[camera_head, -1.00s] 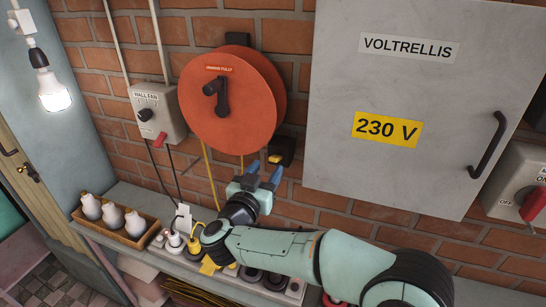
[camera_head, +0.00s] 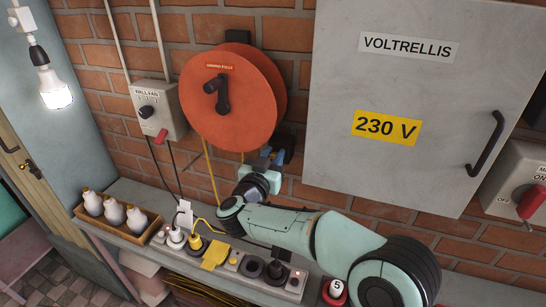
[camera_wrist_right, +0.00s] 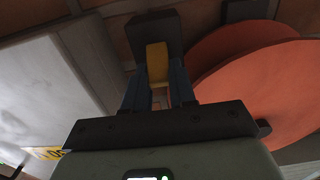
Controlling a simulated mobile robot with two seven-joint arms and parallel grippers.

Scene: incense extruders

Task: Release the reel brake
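The orange reel (camera_head: 240,115) with its black crank (camera_head: 222,97) hangs on the brick wall, left of the grey cabinet. The reel brake is a dark block (camera_head: 286,142) just below and right of the reel. In the right wrist view the block (camera_wrist_right: 156,32) carries a yellow lever (camera_wrist_right: 157,62). My right gripper (camera_head: 272,156) is up against the brake. In the right wrist view its blue fingers (camera_wrist_right: 158,82) sit tight on both sides of the lever, shut on it. In the head view the gripper hides the lever. My left gripper is not in view.
The grey cabinet (camera_head: 415,95) stands out close on the right, with a black handle. A wall fan switch box (camera_head: 158,110) is on the left. A yellow cord hangs under the reel.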

